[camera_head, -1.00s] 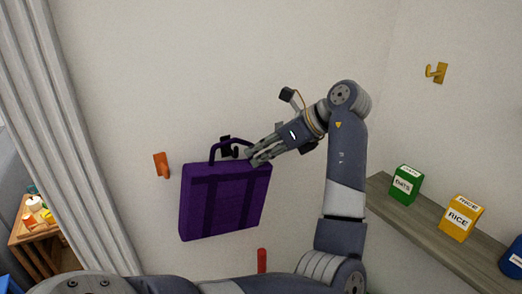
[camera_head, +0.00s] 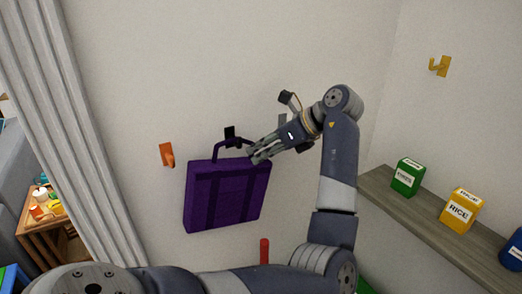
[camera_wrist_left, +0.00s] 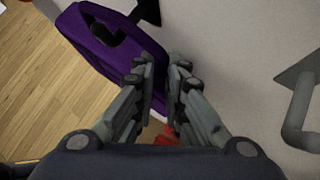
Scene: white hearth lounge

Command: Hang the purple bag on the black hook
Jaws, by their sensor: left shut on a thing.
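The purple bag (camera_head: 227,195) hangs against the white wall in the head view, slightly tilted. Its handle loop is just below the plate of the black hook (camera_head: 230,132). In the left wrist view the hook's dark arm (camera_wrist_left: 104,36) shows within the handle opening of the bag (camera_wrist_left: 125,60); whether the handle rests on it I cannot tell. My left gripper (camera_head: 253,155) is at the bag's upper right corner, shut on the bag. Its fingers also show in the left wrist view (camera_wrist_left: 163,85). My right gripper is not in view.
An orange hook (camera_head: 167,155) is left of the bag, a red hook (camera_head: 264,250) below right, a grey hook (camera_wrist_left: 300,110) near my gripper, and a yellow hook (camera_head: 440,66) far right. A shelf (camera_head: 418,208) holds boxes at right. A curtain (camera_head: 75,130) hangs at left.

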